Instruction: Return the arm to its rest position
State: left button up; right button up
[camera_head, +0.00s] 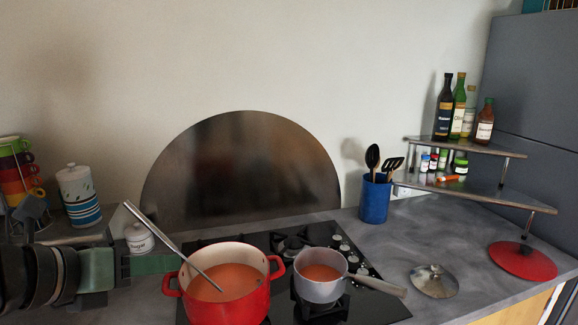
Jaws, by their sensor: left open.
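My left arm comes in from the lower left. Its left gripper (150,265) is just left of the red pot (235,307), near the pot's left handle. The gripper is open; the exact spread of its fingers is hard to make out. The red pot stands on the black hob and holds orange-red soup (238,281). A metal utensil (165,233) leans in it, its handle rising to the upper left past the gripper. I see nothing held in the gripper. My right gripper is not in view.
A small grey saucepan (318,290) stands beside the pot. A sugar jar (139,239), striped canister (78,197) and stacked mugs (18,172) are close by my arm. A blue utensil holder (374,200), lids (434,282) (522,262) and bottle shelf (475,188) stand right.

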pick_arm(q)
jog(key=s+d+f+n+g+y, duration=0.1)
jog(key=s+d+f+n, duration=0.1)
jog(key=f+n, duration=0.85)
jog(key=s+d+f+n+g+y, duration=0.1)
jog(key=s+d+f+n, duration=0.1)
jog(key=f+n, duration=0.8)
jog(key=s+a+f+n+g+y, duration=0.3)
jog(key=s+f+n+g, duration=0.2)
jog(key=s+f+n, duration=1.1)
jog(key=s+f+m+g, duration=0.1)
jog(key=s+f, duration=0.1)
jog(key=f, duration=1.3)
jog(key=s+f+m, duration=0.1)
jog(key=s+f, duration=0.1)
jog(key=f, duration=1.3)
jog(key=s+a+f, duration=0.1)
jog(key=s+f, duration=0.6)
jog(key=s+a+f+g, duration=0.1)
jog(key=s+a+f, duration=0.1)
jog(key=s+f, duration=0.5)
jog(key=shift+s+a+f+y, duration=0.25)
jog(key=shift+s+a+y, duration=0.05)
jog(key=shift+s, duration=0.5)
